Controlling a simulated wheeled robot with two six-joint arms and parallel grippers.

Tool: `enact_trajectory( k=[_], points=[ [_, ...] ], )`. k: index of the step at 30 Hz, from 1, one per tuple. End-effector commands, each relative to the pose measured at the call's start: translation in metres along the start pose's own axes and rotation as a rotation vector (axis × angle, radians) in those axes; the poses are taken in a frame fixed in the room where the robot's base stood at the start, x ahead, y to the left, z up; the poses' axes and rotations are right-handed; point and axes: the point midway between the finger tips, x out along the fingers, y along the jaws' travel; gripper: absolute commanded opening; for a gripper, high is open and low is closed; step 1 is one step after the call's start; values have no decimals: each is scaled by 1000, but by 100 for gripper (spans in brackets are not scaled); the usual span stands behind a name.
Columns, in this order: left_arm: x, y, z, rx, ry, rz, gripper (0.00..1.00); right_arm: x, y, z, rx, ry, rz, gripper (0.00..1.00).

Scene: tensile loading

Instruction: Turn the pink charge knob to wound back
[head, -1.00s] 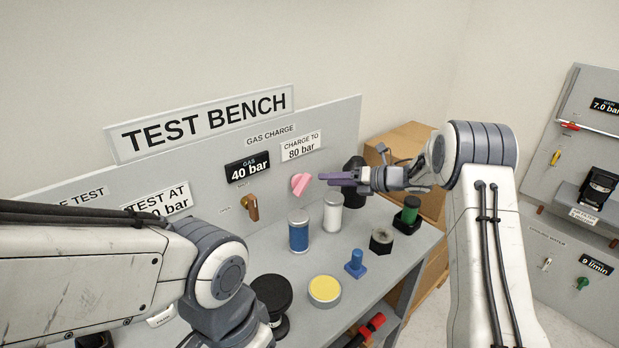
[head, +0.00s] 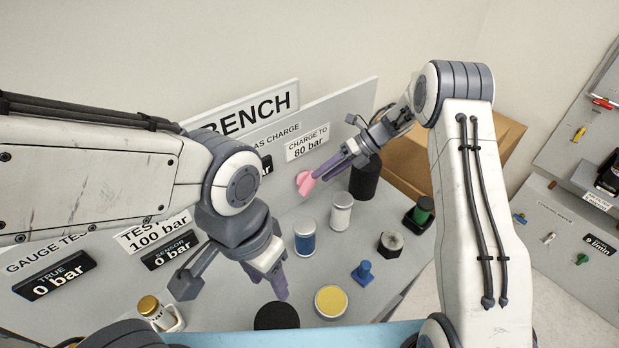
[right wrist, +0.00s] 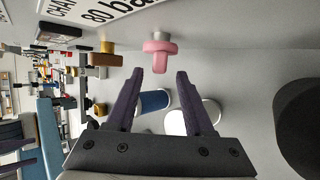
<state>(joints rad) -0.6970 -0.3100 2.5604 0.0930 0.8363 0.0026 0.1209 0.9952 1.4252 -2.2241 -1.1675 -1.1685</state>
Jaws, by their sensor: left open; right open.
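The pink charge knob (head: 304,183) sits on the upright grey panel, below the "CHARGE TO 80 bar" label. In the right wrist view the knob (right wrist: 159,50) is ahead of the fingertips, roughly centred between them. My right gripper (head: 318,184) is open close to the knob, and its fingers overlap part of the knob in the head view. The right wrist view shows its fingers (right wrist: 158,74) apart with nothing between them. My left gripper (head: 266,284) is open and empty above the bench, left of the yellow-topped round piece.
A blue plug (head: 363,272), a yellow-topped piece (head: 331,302) and a black disc (head: 277,317) are nearer. A cardboard box (head: 420,165) stands behind.

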Motion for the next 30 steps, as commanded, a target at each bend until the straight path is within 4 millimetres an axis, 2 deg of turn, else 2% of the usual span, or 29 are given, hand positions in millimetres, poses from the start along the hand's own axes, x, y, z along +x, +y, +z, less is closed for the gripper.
enact_trajectory(
  k=[3,9,14,21,22,24,26,30],
  points=[
    [-13,1,-1,2,0,0,50,23,4,0,1,5,4,52],
    [-23,2,-1,4,1,0,50,51,3,1,-1,3,2,52],
    [-25,2,-2,4,1,0,50,59,1,1,0,-1,0,52],
    [-24,2,-2,4,1,0,50,60,0,0,1,-3,-1,52],
    [-24,2,-2,4,1,0,50,60,-1,0,1,-3,-1,49],
    [-24,2,-2,4,1,0,50,59,-1,0,1,-3,-1,22],
    [-24,2,-1,4,1,0,50,59,-1,0,1,-4,-1,0],
    [-24,2,-2,4,1,0,50,59,-1,0,1,-5,-1,0]
  ],
)
